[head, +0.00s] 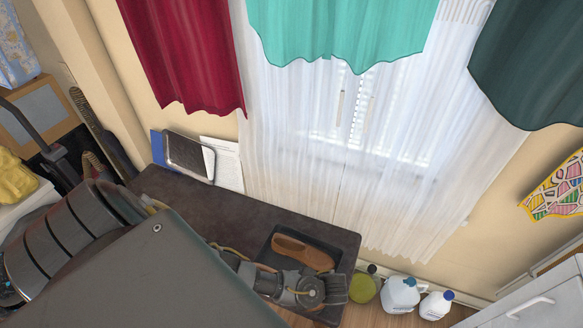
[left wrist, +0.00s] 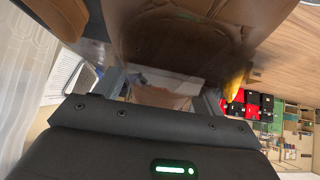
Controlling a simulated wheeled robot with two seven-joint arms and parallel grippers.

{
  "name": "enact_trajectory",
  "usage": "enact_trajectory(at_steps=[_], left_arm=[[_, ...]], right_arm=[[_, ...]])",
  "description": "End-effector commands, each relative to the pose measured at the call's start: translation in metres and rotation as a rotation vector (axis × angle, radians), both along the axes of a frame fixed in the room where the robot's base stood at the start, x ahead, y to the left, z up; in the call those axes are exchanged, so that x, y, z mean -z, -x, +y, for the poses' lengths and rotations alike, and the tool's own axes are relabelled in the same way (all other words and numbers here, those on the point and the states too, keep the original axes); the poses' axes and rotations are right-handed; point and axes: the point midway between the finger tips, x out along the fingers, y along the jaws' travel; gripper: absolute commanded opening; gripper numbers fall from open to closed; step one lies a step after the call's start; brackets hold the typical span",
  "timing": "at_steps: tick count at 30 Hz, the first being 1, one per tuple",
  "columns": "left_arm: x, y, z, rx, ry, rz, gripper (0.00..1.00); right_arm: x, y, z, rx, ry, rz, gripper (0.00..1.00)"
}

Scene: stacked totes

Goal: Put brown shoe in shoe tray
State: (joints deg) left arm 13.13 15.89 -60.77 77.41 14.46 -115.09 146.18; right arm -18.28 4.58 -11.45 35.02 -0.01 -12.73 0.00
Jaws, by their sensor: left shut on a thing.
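A brown shoe (head: 302,250) lies in the dark shoe tray (head: 270,257) at the right end of the dark table. Part of a brown shoe (left wrist: 28,22) also shows at the upper left of the left wrist view. My left gripper (head: 334,290) is in front of the tray, at the table's near right corner. In the left wrist view its jaws (left wrist: 160,92) are shut on a brown, shoe-like thing (left wrist: 190,38), seen very close and partly blurred. This held thing is hidden in the head view. My right gripper is not in view.
The dark table (head: 215,215) has clear top left of the tray. A metal frame (head: 185,153) and papers (head: 225,163) lean at its back left. Curtains hang behind.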

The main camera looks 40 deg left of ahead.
Motion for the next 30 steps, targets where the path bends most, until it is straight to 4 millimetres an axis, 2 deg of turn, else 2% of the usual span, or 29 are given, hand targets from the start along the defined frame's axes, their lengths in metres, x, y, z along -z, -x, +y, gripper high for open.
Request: enact_trajectory(at_steps=[1,3,7,8,12,19,22,27,30], left_arm=[[0.018,-0.012,0.009,-0.004,-0.002,-0.003,0.34],[0.026,-0.027,0.018,-0.004,-0.001,-0.003,0.34],[0.045,-0.039,0.026,-0.004,-0.001,0.000,0.34],[0.045,-0.043,0.029,-0.006,-0.002,0.001,0.34],[0.060,-0.055,0.036,-0.004,-0.001,0.000,0.34],[0.066,-0.059,0.040,-0.002,0.000,0.001,0.34],[0.073,-0.063,0.043,-0.005,-0.002,0.001,0.34],[0.097,-0.063,0.043,-0.004,-0.001,0.002,0.34],[0.102,-0.063,0.043,-0.004,-0.001,0.000,0.34]], right_arm=[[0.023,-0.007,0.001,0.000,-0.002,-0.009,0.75],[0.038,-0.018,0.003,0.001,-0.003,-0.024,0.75],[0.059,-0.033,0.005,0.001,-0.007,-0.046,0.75],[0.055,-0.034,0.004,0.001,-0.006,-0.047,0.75],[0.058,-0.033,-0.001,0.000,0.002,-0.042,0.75],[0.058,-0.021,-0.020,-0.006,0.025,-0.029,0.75],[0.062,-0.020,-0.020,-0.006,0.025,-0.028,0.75],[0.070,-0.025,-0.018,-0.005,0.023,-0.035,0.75],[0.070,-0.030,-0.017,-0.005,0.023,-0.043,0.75]])
